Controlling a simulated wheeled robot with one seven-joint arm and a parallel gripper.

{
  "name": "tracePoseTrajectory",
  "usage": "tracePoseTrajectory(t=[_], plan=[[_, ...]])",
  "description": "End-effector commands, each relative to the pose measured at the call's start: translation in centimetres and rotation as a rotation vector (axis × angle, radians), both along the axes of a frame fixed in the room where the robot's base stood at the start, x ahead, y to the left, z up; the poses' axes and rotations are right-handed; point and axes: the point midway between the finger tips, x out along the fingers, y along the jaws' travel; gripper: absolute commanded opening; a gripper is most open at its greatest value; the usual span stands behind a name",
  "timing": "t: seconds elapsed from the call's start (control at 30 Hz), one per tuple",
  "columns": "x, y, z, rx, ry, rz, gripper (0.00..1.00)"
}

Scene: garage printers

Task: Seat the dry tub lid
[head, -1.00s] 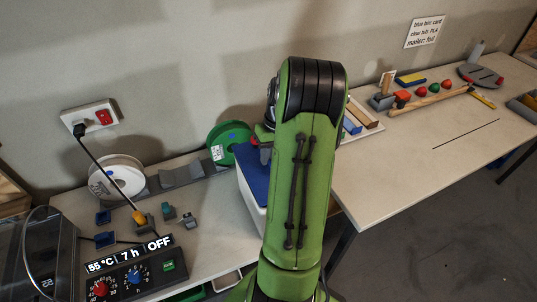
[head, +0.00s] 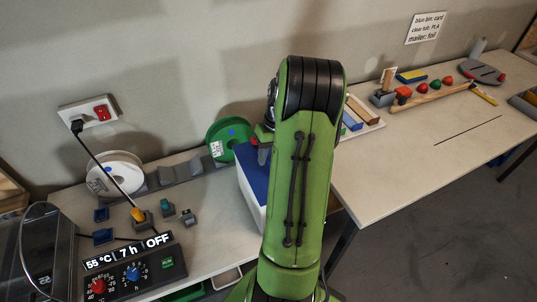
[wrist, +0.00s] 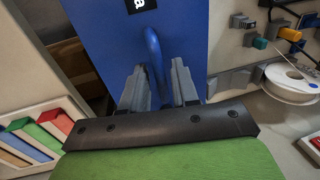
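The blue lid (head: 249,177) lies over the white tub (head: 250,207), left of my arm in the head view. My arm hides much of both, so I cannot tell whether the lid is fully down. In the wrist view the blue lid (wrist: 105,45) fills the upper middle, with a raised blue handle (wrist: 153,48). My gripper (wrist: 160,88) has its two grey fingers apart, one on each side of the handle. A gap shows between the handle and the right finger. My gripper is mostly hidden behind my arm in the head view.
A green spool (head: 229,141) and a white spool (head: 115,175) stand left of the tub. The dryer control box (head: 135,270) reads OFF. A tray of coloured bars (head: 372,126) sits to the right. The right bench (head: 430,165) has a clear front.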

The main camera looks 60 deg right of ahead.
Motion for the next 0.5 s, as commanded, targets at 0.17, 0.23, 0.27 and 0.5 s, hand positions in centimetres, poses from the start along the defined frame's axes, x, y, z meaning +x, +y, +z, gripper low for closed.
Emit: tracePoseTrajectory(t=[0.17, 0.23, 0.27, 0.5], plan=[[0.0, 0.0, 0.1, 0.0, 0.0, 0.0, 0.41], [0.0, 0.0, 0.1, 0.0, 0.0, 0.0, 0.41], [0.0, 0.0, 0.1, 0.0, 0.0, 0.0, 0.41], [-0.2, -0.5, 2.8, -0.005, -0.002, -0.001, 0.41]])
